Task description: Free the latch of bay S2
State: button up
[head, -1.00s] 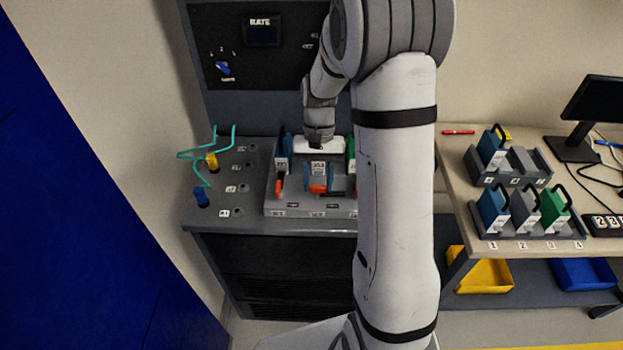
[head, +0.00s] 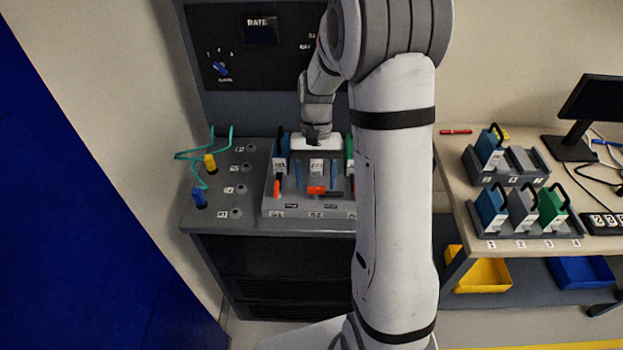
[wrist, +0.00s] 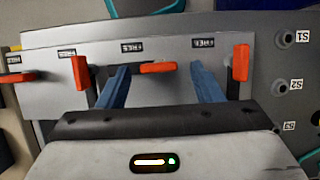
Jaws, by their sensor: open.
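The bay rack (head: 330,208) on the bench has orange latches along its front. The S2 latch (head: 317,190) lies crosswise. In the wrist view the same latch (wrist: 158,68) lies between two blue fingers, with a gap at each side. My gripper (head: 317,186) is open and empty over bay S2, its fingers pointing down. A white label (head: 317,167) shows between the fingers; what bears it is mostly hidden by my gripper. The S1 latch (head: 277,188) points lengthwise, as it also does in the wrist view (wrist: 241,63).
A blue module (head: 281,158) stands in S1 and a green one (head: 349,150) in S3, close beside my gripper. Yellow (head: 210,162) and blue (head: 200,197) cable plugs stand at left. A side table (head: 456,196) holds module racks at right.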

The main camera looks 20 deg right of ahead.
jog(key=v, duration=0.7)
jog(key=shift+r, duration=0.1)
jog(key=s+a+r+n+t, duration=0.1)
jog(key=s+r+t, duration=0.2)
jog(key=s, duration=0.6)
jog(key=s+a+r+n+t+h, duration=0.1)
jog(key=s+r+n+t, duration=0.1)
jog(key=s, duration=0.7)
jog(key=shift+s+a+r+t, duration=0.25)
jog(key=shift+s+r+t, duration=0.15)
jog(key=shift+t, duration=0.8)
